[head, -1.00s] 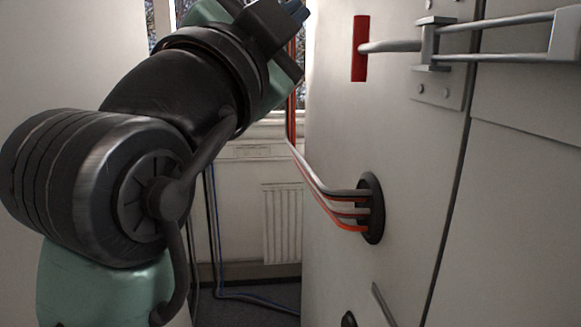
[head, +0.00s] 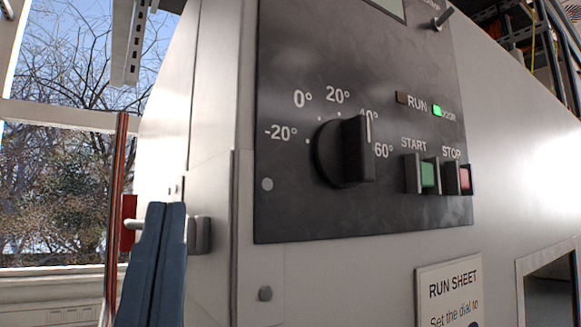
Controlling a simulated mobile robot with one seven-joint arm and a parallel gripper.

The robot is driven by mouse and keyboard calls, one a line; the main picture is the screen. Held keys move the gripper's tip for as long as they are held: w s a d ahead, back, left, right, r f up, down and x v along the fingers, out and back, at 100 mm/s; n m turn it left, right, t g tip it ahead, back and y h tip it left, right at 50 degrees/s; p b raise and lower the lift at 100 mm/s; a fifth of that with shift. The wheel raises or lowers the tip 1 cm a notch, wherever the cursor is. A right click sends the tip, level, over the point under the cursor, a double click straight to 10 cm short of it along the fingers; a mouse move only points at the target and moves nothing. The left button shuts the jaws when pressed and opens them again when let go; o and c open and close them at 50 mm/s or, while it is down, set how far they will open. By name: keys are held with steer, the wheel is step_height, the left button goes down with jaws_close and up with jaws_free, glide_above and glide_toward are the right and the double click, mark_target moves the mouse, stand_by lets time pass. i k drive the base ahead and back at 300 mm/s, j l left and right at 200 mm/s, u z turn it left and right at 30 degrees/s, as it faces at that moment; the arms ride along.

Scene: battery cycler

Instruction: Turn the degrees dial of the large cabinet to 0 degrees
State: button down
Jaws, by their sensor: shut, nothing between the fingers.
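The degrees dial (head: 342,152) is a black knob with a raised grip on the dark control panel (head: 300,215) of the pale cabinet (head: 360,265). Its scale runs from -20° to 60°. The white line on its grip points near the 40° mark, and the 0° label (head: 303,99) is to its upper left. My gripper (head: 165,206) shows at the lower left with two blue-grey fingers together and nothing between them. It is left of and below the dial in the picture, apart from it. The rest of my arm is out of view.
A green START button (head: 427,174) and a red STOP button (head: 464,178) are right of the dial. The green door light (head: 437,111) is lit. A metal latch bar with a red end (head: 128,222) is behind my fingers. A run sheet (head: 449,292) is below.

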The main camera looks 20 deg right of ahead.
mark_target(344, 150)
steer(key=l+z, duration=0.15)
steer(key=z, duration=0.3)
steer(key=k+l, duration=0.1)
steer(key=l, duration=1.45)
steer(key=k+z, duration=0.05)
